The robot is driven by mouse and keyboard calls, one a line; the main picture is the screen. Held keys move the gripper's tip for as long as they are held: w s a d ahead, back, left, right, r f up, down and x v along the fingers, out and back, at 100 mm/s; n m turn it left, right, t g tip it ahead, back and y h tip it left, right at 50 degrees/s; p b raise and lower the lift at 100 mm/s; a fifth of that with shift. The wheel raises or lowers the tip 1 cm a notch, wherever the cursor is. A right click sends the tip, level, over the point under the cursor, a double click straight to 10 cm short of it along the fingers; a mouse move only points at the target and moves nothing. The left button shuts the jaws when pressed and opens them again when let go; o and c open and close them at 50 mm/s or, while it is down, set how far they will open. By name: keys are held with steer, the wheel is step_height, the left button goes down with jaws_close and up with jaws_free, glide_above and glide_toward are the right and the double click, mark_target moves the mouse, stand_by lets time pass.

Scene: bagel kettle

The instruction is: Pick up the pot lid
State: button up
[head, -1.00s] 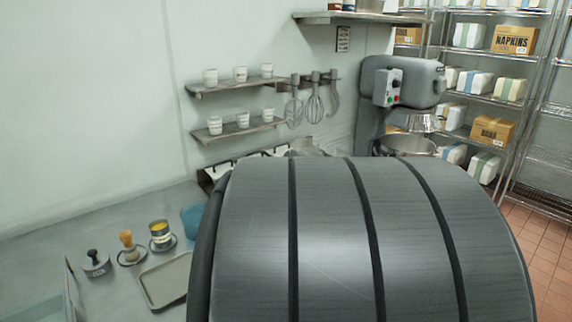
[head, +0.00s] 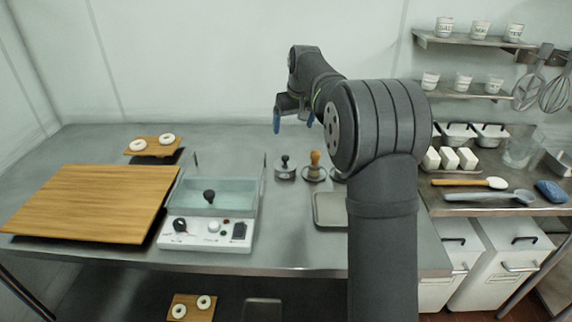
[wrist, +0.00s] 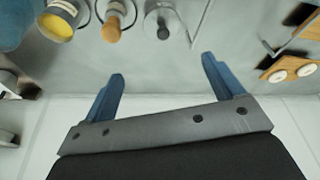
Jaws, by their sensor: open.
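A clear, teal-tinted rectangular tank stands on a white control base (head: 207,234) on the table, left of the middle in the head view. A black knob (head: 208,196) shows within its outline. It looks like the pot lid's handle, but I cannot make out the lid's edge. A smaller metal piece with a black knob (head: 285,168) stands right of the tank; it also shows in the wrist view (wrist: 163,30). My gripper (head: 294,118) is raised above the back of the table, apart from everything. In the wrist view its blue fingers (wrist: 163,72) are apart and empty.
A large wooden board (head: 88,205) lies left of the tank, with a small board (head: 140,149) of bagels behind it. A wooden-handled tool (head: 315,168) and a grey tray (head: 329,209) are to the right. A yellow-topped tin (wrist: 57,24) shows in the wrist view.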

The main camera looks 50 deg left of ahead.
glide_toward(285, 157)
steer(key=x, duration=0.5)
steer(key=shift+w+d+f, duration=0.15)
steer(key=shift+d+f, duration=0.1)
steer(key=shift+d, duration=0.05)
steer(key=shift+a+x, duration=0.2)
steer(key=shift+x, duration=1.1)
steer(key=shift+a+x, duration=0.15)
steer(key=shift+x, duration=1.15)
steer(key=shift+r, duration=0.15)
steer(key=c, duration=0.8)
